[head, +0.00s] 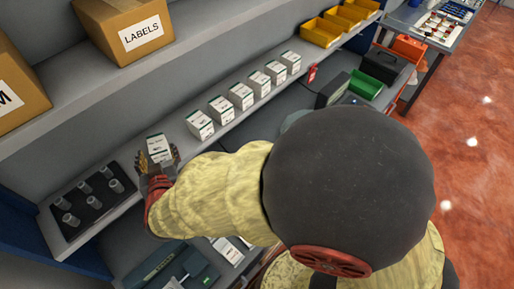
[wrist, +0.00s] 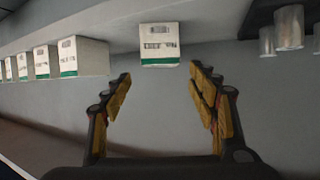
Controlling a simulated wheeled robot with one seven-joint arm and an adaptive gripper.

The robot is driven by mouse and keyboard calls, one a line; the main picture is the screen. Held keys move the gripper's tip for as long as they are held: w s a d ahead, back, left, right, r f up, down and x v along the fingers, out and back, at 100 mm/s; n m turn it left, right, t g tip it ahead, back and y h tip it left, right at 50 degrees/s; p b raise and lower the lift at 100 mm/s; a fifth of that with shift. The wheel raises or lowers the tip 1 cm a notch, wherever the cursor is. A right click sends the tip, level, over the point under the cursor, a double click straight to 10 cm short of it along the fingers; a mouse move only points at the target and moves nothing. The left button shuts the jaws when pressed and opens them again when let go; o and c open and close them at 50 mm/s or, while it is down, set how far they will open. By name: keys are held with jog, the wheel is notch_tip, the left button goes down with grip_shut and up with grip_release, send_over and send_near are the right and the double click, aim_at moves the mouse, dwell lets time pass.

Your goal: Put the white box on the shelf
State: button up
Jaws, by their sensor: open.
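A white box (head: 158,147) with printed text and a green stripe sits on the middle shelf (head: 185,158), left of a row of similar white boxes (head: 241,96). My gripper (head: 157,167) is at the shelf's front edge, right by this box, and partly covers its lower part. In the wrist view the white box (wrist: 159,45) appears just past the open fingertips (wrist: 160,75), centred between them. The fingers are spread, and nothing is between them. I cannot tell if a finger touches the box.
A black rack with several grey vials (head: 92,203) lies left of my gripper; vials also show in the wrist view (wrist: 289,28). Cardboard boxes (head: 124,28) stand on the upper shelf. Yellow bins (head: 321,32) are at the far end. Dark equipment (head: 170,268) is below.

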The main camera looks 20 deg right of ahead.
jog(key=shift+w+r, duration=0.2)
jog(key=shift+r, duration=0.15)
jog(key=d+r+g+y, duration=0.3)
jog(key=d+r, duration=0.7)
jog(key=s+d+m+g+h, duration=0.1)
jog(key=s+d+g+h, duration=0.1)
jog(key=s+d, duration=0.7)
jog(key=s+d+g+h, duration=0.2)
jog(key=s+d, duration=0.8)
jog(key=d, duration=0.5)
jog(key=shift+s+d+r+m+g+h, duration=0.3)
jog(key=shift+d+m+h, duration=0.1)
jog(key=shift+h, duration=0.1)
jog(key=shift+a+f, duration=0.1)
jog(key=shift+f, duration=0.1)
notch_tip(320, 180, down, 24)
jog(key=b, duration=2.3)
jog(key=shift+r+b, duration=0.2)
jog(key=shift+b, duration=0.2)
jog(key=shift+w, duration=0.1)
